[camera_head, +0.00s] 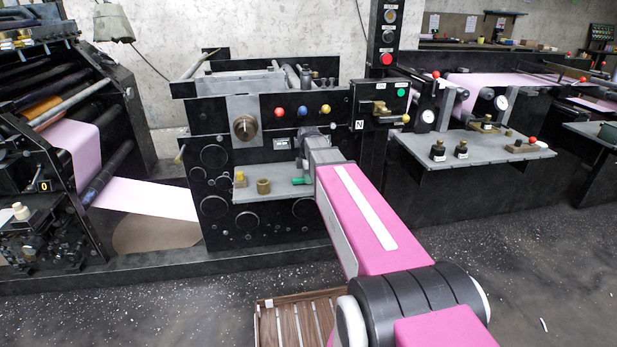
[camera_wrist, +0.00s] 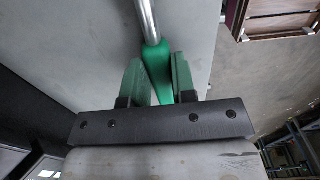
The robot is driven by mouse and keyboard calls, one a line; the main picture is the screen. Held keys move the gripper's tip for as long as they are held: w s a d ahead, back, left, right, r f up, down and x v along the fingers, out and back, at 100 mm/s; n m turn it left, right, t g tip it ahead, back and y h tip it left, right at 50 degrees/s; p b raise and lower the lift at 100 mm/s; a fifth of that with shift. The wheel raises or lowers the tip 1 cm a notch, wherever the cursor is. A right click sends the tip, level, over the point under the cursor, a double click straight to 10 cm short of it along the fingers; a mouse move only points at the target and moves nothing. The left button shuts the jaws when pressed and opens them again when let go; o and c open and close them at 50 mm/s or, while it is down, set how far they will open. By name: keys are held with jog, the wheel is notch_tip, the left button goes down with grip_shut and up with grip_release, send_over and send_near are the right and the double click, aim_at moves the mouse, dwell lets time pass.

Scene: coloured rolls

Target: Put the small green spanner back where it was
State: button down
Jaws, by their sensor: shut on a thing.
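The green spanner shows in the wrist view, with a green handle (camera_wrist: 157,66) and a bright metal shaft (camera_wrist: 148,20) running to the top edge. My gripper (camera_wrist: 158,80) is shut on the handle, its green-faced fingers on either side. The spanner lies over a grey surface; I cannot tell whether it touches it. In the head view a small green part (camera_head: 298,181) shows at the right of the grey shelf (camera_head: 245,192), beside my arm. I cannot tell there whether it is handle or finger. The spanner's far end is out of view.
A brass ring (camera_head: 263,186) and a yellow-topped piece (camera_head: 240,179) stand on the shelf left of the green part. The black machine (camera_head: 240,225) rises behind. A slatted wooden pallet (camera_head: 295,322) lies on the floor below. A second grey shelf (camera_head: 480,152) is at right.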

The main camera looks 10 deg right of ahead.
jog(key=shift+f, duration=0.35)
jog(key=shift+c, duration=1.9)
grip_release()
jog(key=shift+r, duration=0.2)
jog(key=shift+r, duration=2.8)
